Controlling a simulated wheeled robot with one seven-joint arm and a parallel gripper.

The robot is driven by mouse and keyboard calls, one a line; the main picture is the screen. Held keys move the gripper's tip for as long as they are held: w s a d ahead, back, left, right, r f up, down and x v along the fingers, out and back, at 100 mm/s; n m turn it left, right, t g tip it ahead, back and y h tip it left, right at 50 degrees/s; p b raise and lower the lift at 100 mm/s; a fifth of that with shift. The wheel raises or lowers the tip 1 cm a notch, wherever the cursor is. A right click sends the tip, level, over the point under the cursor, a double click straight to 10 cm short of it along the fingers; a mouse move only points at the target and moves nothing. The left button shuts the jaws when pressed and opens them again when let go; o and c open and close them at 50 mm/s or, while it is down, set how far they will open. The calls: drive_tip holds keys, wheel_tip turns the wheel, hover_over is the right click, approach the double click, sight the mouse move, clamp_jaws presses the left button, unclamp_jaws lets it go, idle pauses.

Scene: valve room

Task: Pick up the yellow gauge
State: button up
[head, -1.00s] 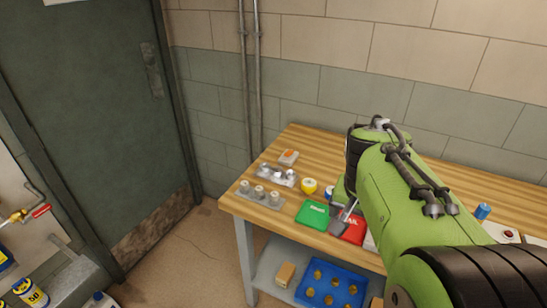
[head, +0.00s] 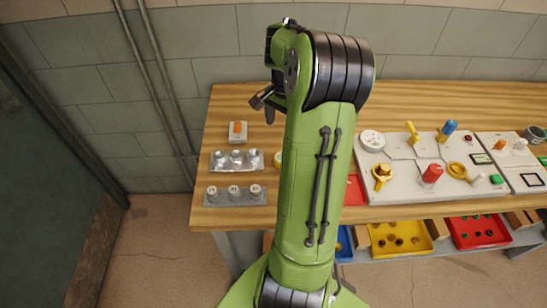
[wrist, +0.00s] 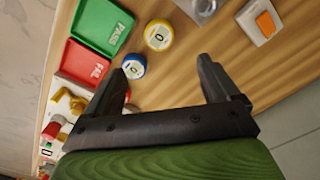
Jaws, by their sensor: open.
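The yellow gauge (wrist: 159,35) is a small round yellow-rimmed disc with a white face, lying on the wooden table. In the head view only a sliver of the yellow gauge (head: 278,159) shows at the left edge of my arm. A similar blue gauge (wrist: 134,66) lies close to it in the wrist view, near my left fingertip. My gripper (wrist: 162,72) is open with nothing between its fingers. In the wrist view the yellow gauge is beyond the fingertips, between their lines, nearer the left one.
The green PASS tray (wrist: 99,26) and red FAIL tray (wrist: 82,63) lie left of the gauges. An orange-topped block (wrist: 263,23) lies to the right. Panels with knobs (head: 410,178) cover the table's right part. Bare wood (head: 430,97) runs along the back.

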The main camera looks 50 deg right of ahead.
wheel_tip(320, 180, down, 8)
drive_tip(key=shift+w+b, duration=0.15)
drive_tip(key=shift+b, duration=0.55)
wheel_tip(320, 180, down, 6)
drive_tip(key=shift+r+b, duration=0.2)
drive_tip(key=shift+b, duration=0.35)
drive_tip(key=shift+s+r, duration=0.2)
drive_tip(key=c, duration=1.3)
